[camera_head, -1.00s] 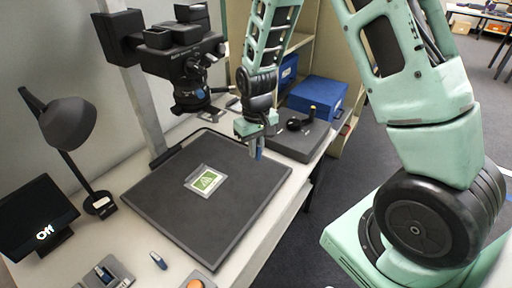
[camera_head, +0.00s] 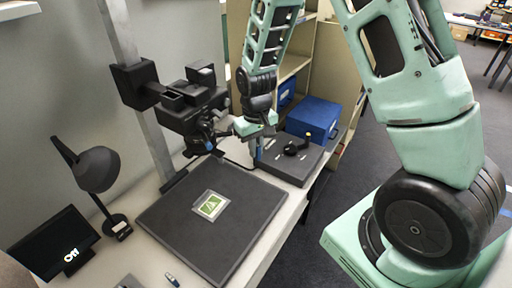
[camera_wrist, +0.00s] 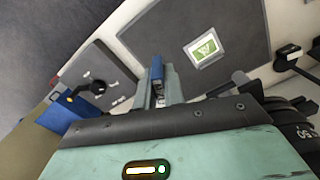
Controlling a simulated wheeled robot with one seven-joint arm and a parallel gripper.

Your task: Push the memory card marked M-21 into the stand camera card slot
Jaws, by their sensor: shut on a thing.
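My gripper (camera_head: 258,148) is shut on a small blue memory card. The card shows between the fingers in the wrist view (camera_wrist: 157,68); I cannot read its marking. The black stand camera (camera_head: 192,112) hangs from a grey column above the dark baseboard (camera_head: 165,222). My gripper is just right of the camera in the head view, above the board's back right corner, and the card appears clear of the camera. I cannot make out the card slot in either view.
A green-and-white card (camera_head: 210,206) lies on the board. A grey control box (camera_head: 283,165) with a black knob and a blue box (camera_head: 313,118) stand at the back right. A black lamp (camera_head: 98,170) and a small screen (camera_head: 52,245) stand at left. Another small blue item (camera_head: 172,280) lies in front.

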